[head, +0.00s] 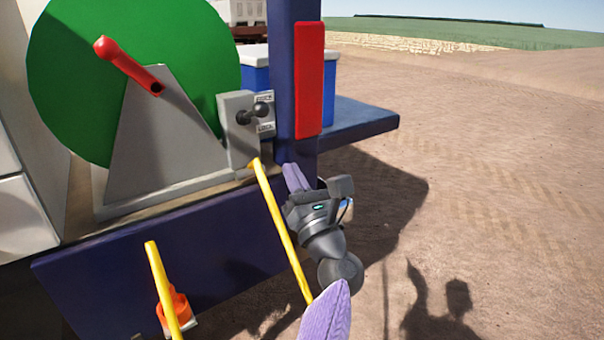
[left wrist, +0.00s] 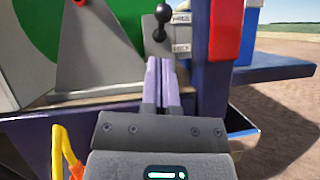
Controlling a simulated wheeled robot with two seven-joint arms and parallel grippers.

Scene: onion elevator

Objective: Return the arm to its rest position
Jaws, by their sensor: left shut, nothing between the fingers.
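My left gripper (head: 292,172) is in the middle of the head view, beside the dark blue post and below the lever box. Its two lavender fingers are shut together with nothing between them. In the left wrist view the fingers (left wrist: 160,64) point forward toward the grey box with the black lever and touch nothing that I can make out. A lavender, pointed piece (head: 327,313) at the bottom of the head view looks like a fingertip of my right gripper; the rest is out of frame.
A green wheel (head: 130,60) with a red handle (head: 128,66) and a lever box (head: 240,128) stand on the machine at left. Yellow bars (head: 280,228) rise close to my left gripper. A dark blue post (head: 297,90) is near it. Open dirt ground lies right.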

